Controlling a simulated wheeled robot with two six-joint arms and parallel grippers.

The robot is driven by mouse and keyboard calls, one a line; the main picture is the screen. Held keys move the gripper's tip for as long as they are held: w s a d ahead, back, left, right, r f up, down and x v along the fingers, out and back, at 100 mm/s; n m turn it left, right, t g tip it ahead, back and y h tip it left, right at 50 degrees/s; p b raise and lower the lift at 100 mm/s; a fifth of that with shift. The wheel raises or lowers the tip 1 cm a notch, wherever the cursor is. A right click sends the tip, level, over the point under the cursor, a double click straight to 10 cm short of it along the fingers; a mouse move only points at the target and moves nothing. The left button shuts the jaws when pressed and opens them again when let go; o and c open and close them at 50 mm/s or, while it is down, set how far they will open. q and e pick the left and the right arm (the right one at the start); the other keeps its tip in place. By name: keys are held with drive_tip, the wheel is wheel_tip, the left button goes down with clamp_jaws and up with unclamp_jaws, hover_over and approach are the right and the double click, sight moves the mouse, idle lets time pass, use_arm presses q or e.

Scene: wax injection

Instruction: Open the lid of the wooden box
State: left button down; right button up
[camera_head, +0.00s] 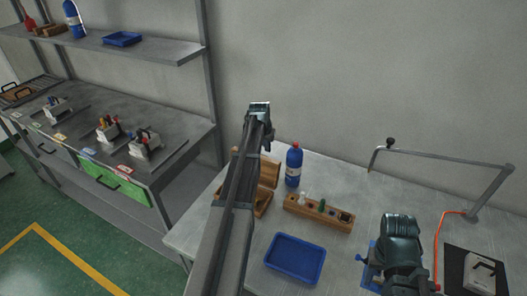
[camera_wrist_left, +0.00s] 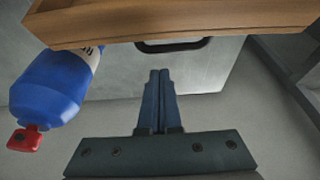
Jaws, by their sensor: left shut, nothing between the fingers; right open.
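The wooden box (camera_head: 264,204) stands near the table's back left, partly hidden behind my left arm. Its lid (camera_head: 270,173) looks raised at the back of the box; how far is hard to tell. My left gripper (camera_head: 267,138) is at the far side of the box, above the lid, its fingers mostly hidden there. In the left wrist view its fingers (camera_wrist_left: 159,75) are shut and empty, with a wooden edge (camera_wrist_left: 170,22) just beyond the tips, apart from them as far as I can see. My right gripper (camera_head: 368,268) is open at the right front, low over the table.
A blue bottle (camera_head: 293,165) with a red cap stands right of the box; it also shows in the left wrist view (camera_wrist_left: 55,85). A wooden holder (camera_head: 318,213) and blue tray (camera_head: 295,259) lie in front. A thin metal arm (camera_head: 445,159) spans the back right.

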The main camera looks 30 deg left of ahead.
use_arm(q)
drive_tip(key=s+p+v, duration=0.1)
drive_tip(key=p+v, duration=0.6)
drive_tip(key=v, duration=0.3)
drive_tip(key=shift+f, duration=0.15)
use_arm(e)
wheel_tip(320, 180, up, 9)
use_arm(q)
drive_tip(key=shift+d, duration=0.1)
drive_tip(key=s+d+f+m+g+b, duration=0.1)
drive_tip(key=s+d+f, duration=0.15)
drive_tip(key=d, duration=0.65)
drive_tip(key=s+d+f+m+g+b, duration=0.15)
drive_tip(key=s+d, duration=0.25)
drive_tip(key=d, duration=0.5)
drive_tip(key=s+d+f+b, duration=0.1)
drive_tip(key=s+d, duration=0.3)
drive_tip(key=d, duration=0.5)
drive_tip(key=s+d+f+m+g+b, duration=0.1)
drive_tip(key=s+d+f+m+b, duration=0.1)
drive_tip(key=s+d, duration=1.2)
drive_tip(key=shift+s+f+m+g+y+b, duration=0.35)
drive_tip(key=shift+s+f+y+b, duration=0.05)
drive_tip(key=shift+s+f+b, duration=0.35)
use_arm(e)
wheel_tip(320, 180, down, 8)
drive_tip(key=shift+r, duration=0.25)
use_arm(q)
drive_tip(key=shift+w, duration=0.1)
